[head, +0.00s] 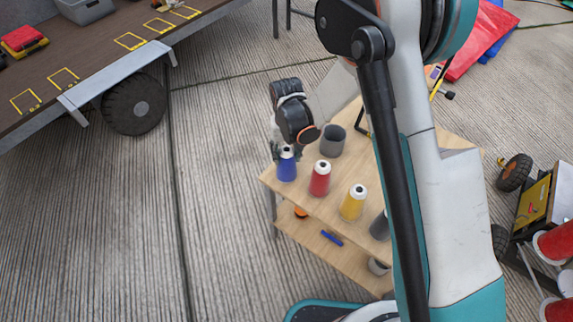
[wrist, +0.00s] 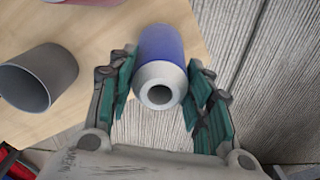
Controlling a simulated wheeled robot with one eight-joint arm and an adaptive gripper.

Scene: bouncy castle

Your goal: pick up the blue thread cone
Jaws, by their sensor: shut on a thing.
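The blue thread cone (head: 287,166) stands upright at the left corner of the wooden table in the head view, with its white top showing. In the wrist view the blue thread cone (wrist: 161,62) sits between the two green-padded fingers of my gripper (wrist: 160,85). The gripper is shut on it. In the head view my gripper (head: 284,150) is at the cone's top and partly hidden by my wrist. I cannot tell whether the cone is lifted off the table.
A red cone (head: 320,180), a yellow cone (head: 354,203) and a grey cone (head: 380,227) stand in a row to the right on the wooden table (head: 290,197). A grey cup (head: 333,140) stands behind them. A lower shelf (head: 325,254) holds small items.

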